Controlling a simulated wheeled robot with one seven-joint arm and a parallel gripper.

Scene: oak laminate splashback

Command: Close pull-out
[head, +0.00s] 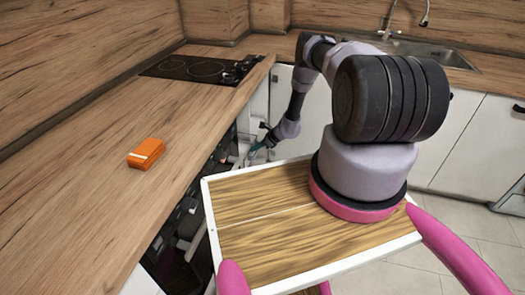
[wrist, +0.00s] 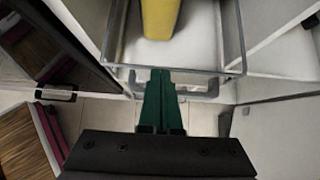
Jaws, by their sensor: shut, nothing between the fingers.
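The pull-out (wrist: 208,58) shows in the wrist view as a pale tray with a grey rim, extending upward in the picture. A grey handle-like bar (wrist: 205,88) runs along its near end. A yellow item (wrist: 160,18) is inside it. My gripper (wrist: 160,73) has green fingers that are shut and empty; the tips overlap the near rim in the picture, and I cannot tell whether they touch. In the head view my gripper (head: 254,150) is low beside the counter's cabinet fronts, left of my arm. The pull-out is mostly hidden there by the counter and my body.
The wooden counter (head: 95,130) runs along the left, with an orange box (head: 146,153) and a black hob (head: 200,69) on it. White cabinets (head: 465,140) and a sink (head: 410,50) stand at the back right. Tiled floor (wrist: 203,115) shows below the pull-out.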

